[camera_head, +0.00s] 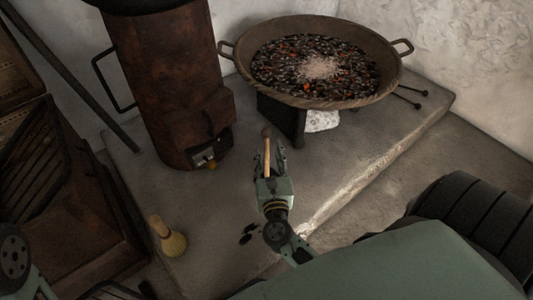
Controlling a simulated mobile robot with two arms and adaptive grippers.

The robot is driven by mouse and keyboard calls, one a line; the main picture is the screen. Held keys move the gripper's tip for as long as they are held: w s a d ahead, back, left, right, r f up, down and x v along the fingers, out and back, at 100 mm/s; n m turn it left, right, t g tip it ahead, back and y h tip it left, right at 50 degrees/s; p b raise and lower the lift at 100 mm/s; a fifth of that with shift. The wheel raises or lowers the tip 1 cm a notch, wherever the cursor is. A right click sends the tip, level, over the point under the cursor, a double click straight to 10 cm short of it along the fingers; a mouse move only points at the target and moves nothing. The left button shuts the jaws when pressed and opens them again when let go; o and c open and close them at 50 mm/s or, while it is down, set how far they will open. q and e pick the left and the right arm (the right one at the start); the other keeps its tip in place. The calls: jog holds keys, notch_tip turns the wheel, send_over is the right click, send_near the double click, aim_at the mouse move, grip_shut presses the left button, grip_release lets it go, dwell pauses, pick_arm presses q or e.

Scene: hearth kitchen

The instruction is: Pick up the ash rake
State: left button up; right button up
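A thin light-wood handle (267,152) with a darker rounded end shows at my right gripper (270,158), above the stone ledge in front of the brazier. It may be the ash rake's handle; no rake head shows. The handle lies along the gripper between or just over the fingers. The gripper points away from me, and I cannot tell whether the fingers are closed on the handle. Only a piece of my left arm shows at the bottom left; its gripper is out of view.
A wide pan of glowing coals (320,70) stands behind on a dark support, with two dark rods (410,98) at its right. A rusty stove (170,80) stands left. A small brush (168,238) and dark bits (247,236) lie on the ledge (350,160). Wooden crates fill the left.

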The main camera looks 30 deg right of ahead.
aim_at(267, 147)
jog(key=x, duration=0.2)
jog(key=b+x, duration=0.1)
jog(key=x, duration=0.1)
jog(key=shift+w+r, duration=0.1)
jog(key=shift+r, duration=0.15)
jog(key=shift+c, duration=0.5)
grip_shut()
